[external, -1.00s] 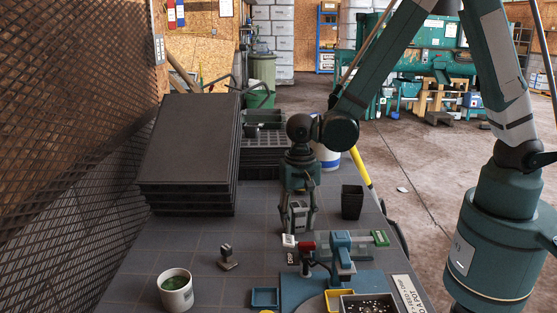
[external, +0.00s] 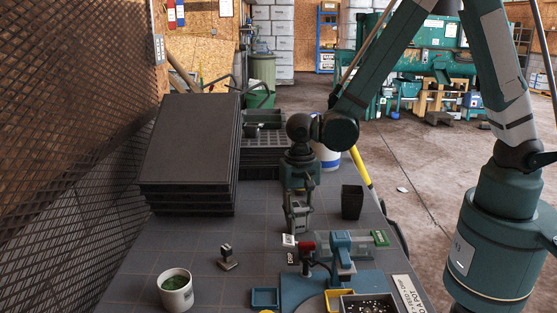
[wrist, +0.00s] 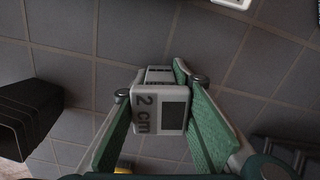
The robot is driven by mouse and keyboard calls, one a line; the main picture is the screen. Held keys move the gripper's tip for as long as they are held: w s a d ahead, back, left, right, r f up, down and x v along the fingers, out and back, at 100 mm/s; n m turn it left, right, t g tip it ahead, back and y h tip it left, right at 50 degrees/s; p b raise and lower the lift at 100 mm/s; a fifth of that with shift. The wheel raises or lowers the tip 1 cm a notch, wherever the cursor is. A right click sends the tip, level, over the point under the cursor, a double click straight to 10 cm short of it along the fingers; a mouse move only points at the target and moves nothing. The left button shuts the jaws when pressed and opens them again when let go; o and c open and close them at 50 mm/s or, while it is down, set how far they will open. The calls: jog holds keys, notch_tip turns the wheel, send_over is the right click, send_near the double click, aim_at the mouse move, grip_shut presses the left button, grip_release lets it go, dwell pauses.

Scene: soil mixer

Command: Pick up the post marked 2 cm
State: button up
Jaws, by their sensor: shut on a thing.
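The post marked 2 cm (wrist: 158,110) is a small pale block with a dark square and black lettering on its face. In the wrist view it sits between the two green-padded fingers of my gripper (wrist: 160,98), which is shut on it. In the external view my gripper (external: 298,216) points down behind the blue bench device, with the post (external: 297,214) small and partly hidden between the fingers. I cannot tell clearly whether its base touches the table.
A black pot (external: 352,202) stands just right of my gripper. The blue device (external: 341,250) with red and green parts is in front. Stacked black trays (external: 190,150) stand at left; a white cup (external: 175,291) and a small stamp-like block (external: 227,257) are front left, with clear table between.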

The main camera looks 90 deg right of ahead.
aim_at(299, 204)
jog(key=shift+r, duration=0.15)
jog(key=shift+r+p, duration=1.1)
jog(key=shift+r, duration=3.75)
